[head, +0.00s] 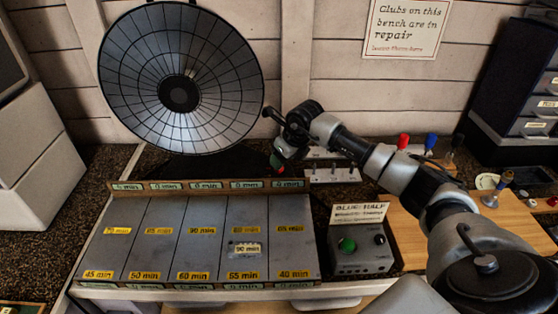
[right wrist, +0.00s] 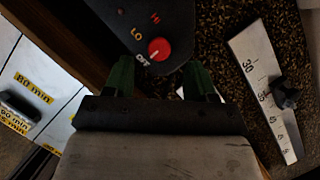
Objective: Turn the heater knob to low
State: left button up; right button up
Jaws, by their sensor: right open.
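The heater is a round dark dish (head: 180,78) against the back wall, on a black base. In the right wrist view its control panel (right wrist: 185,18) carries a red knob (right wrist: 159,49) with OFF, LO and HI labels around it. The knob's pale mark appears to point towards OFF. My right gripper (right wrist: 161,78) is open, its green fingers apart on either side of the line to the knob. The knob lies just beyond the fingertips, and I see no contact. In the head view my right gripper (head: 283,157) is at the base's right side. My left gripper is out of view.
A grey board with minute labels (head: 160,235) lies in front of the heater. A white scale with a black slider (right wrist: 268,90) lies right of the panel. Coloured-handled tools (head: 431,142) stand farther right.

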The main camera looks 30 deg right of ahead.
jog(key=shift+p+x, duration=0.3)
jog(key=shift+x, duration=1.75)
jog(key=shift+a, duration=0.1)
jog(key=c, duration=0.9)
